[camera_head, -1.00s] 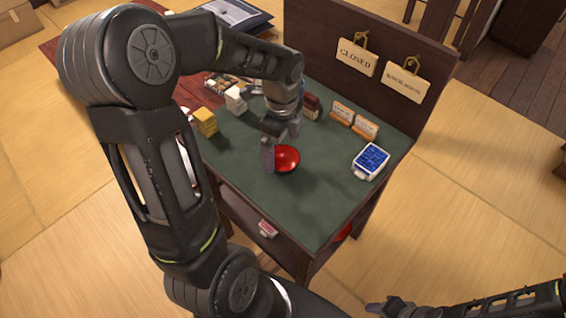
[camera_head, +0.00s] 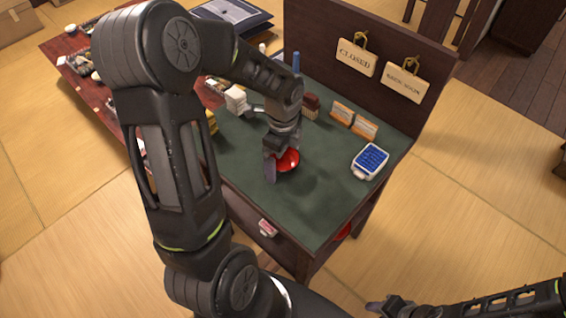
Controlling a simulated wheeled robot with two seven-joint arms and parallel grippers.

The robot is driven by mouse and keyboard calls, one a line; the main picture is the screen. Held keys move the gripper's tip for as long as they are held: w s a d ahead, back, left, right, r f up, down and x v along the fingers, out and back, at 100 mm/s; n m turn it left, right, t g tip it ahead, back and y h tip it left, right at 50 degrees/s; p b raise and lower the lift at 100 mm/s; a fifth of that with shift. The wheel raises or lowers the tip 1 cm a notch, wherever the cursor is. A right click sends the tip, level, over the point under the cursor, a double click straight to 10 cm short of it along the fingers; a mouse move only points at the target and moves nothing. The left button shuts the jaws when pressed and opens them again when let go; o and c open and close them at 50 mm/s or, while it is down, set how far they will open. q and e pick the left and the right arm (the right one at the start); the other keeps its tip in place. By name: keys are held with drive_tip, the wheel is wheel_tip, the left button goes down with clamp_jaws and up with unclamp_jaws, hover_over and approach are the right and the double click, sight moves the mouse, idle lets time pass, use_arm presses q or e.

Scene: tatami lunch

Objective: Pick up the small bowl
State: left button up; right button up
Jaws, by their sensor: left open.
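A small red bowl (camera_head: 289,160) sits on the green top of the desk, near its middle. My left gripper (camera_head: 272,168) comes down over the bowl from above and hides part of its left side. It is open, with a finger at the bowl's left edge. I cannot tell whether it touches the bowl. My right arm shows at the bottom right, and its gripper (camera_head: 388,307) is at the picture's lower edge, far from the bowl.
A blue-filled white tray (camera_head: 369,161) stands right of the bowl. Small cards (camera_head: 352,120), a brown brush-like block (camera_head: 311,106) and a white block (camera_head: 236,98) stand behind. A wooden panel with hanging signs (camera_head: 356,58) closes the back. The front green surface is clear.

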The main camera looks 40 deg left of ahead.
sight(283, 166)
use_arm(q)
drive_tip(key=c, duration=1.4)
drive_tip(key=shift+c, duration=0.2)
wheel_tip(283, 166, up, 10)
